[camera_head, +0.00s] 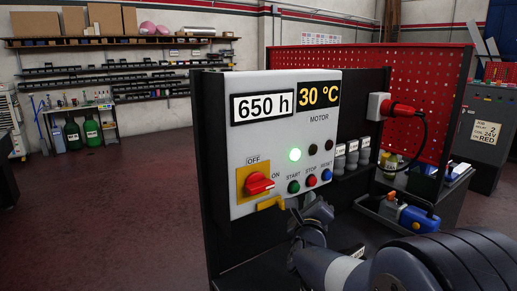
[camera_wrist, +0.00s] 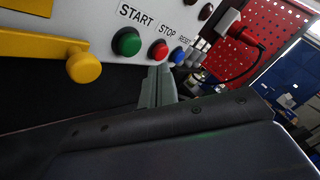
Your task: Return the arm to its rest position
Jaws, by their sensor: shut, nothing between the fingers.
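My arm reaches in from the lower right of the head view. My gripper (camera_head: 314,207) is just below and in front of the button row of the white control panel (camera_head: 255,150). In the wrist view my gripper's fingers (camera_wrist: 158,80) are together and empty, pointing toward the panel's lower edge below the red STOP button (camera_wrist: 158,50). The green START button (camera_wrist: 127,42) and blue RESET button (camera_wrist: 177,55) are beside it. Whether the fingers touch the panel cannot be told.
A red rotary switch (camera_head: 259,183) on a yellow plate and a yellow lever (camera_head: 270,203) are left of the gripper. A red plug with cable (camera_head: 405,110) and a blue-yellow object (camera_head: 418,220) are to the right. Open floor (camera_head: 100,220) lies left.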

